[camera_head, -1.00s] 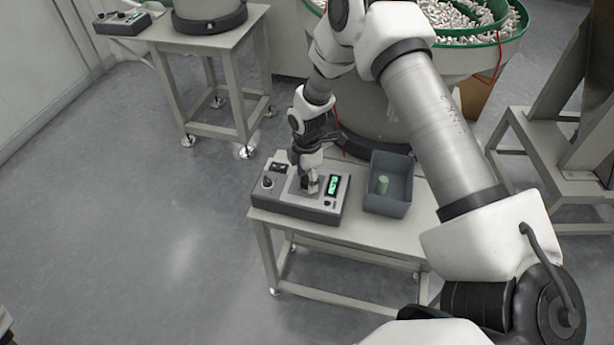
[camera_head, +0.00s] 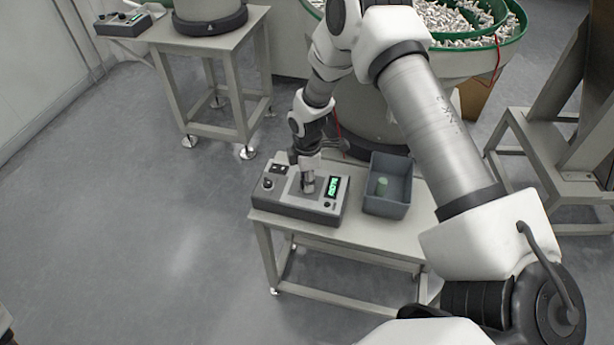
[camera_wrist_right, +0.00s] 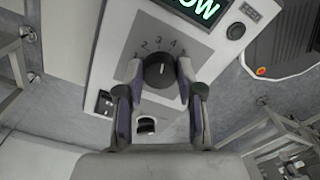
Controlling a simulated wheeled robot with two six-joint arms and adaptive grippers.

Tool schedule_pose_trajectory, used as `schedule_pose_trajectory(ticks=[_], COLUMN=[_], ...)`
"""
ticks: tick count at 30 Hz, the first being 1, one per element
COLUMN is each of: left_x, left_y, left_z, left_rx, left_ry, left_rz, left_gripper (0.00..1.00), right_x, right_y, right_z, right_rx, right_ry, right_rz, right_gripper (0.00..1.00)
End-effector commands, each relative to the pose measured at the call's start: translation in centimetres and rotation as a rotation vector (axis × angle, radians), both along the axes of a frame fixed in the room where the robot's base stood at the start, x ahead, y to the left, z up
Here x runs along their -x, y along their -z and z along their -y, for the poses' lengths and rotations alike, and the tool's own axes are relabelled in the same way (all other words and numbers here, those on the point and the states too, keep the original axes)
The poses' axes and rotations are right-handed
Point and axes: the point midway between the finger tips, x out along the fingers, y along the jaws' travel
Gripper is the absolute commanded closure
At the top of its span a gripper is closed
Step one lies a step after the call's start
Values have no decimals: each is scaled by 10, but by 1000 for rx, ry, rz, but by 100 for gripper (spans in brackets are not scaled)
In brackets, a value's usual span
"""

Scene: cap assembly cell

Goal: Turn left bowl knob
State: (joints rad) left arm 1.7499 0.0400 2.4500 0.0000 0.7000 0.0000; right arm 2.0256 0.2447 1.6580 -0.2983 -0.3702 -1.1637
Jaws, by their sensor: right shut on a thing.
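A grey control box (camera_head: 290,207) sits on the small table in the head view, with a lit green display (camera_head: 333,187). Its round black knob (camera_wrist_right: 160,71) with a white pointer line shows in the right wrist view, amid a numbered dial. My right gripper (camera_head: 308,186) reaches down onto the box. In the right wrist view its fingers (camera_wrist_right: 161,78) are shut on the knob, one on each side. In the head view the gripper hides the knob. My left gripper is in neither view.
Behind is a green-rimmed bowl of small parts (camera_head: 455,20). Another control box (camera_head: 124,22) sits on a table at the far left. Open floor lies left.

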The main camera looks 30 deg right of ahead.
Motion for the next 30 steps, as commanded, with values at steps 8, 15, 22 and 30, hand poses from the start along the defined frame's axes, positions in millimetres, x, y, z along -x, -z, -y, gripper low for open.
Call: schedule_pose_trajectory(ticks=[8,15,22,30], left_x=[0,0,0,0], left_y=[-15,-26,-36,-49], left_z=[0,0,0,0], left_rx=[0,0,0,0], left_ry=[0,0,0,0], left_rz=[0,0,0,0], left_gripper=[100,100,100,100], right_x=[1,1,1,2], right_y=[-2,-2,-2,-2], right_z=[0,0,-1,-1], right_rx=[0,0,0,1], right_ry=[247,476,694,949], right_rz=[-2,-2,-1,-2], right_gripper=[98,98,98,98])
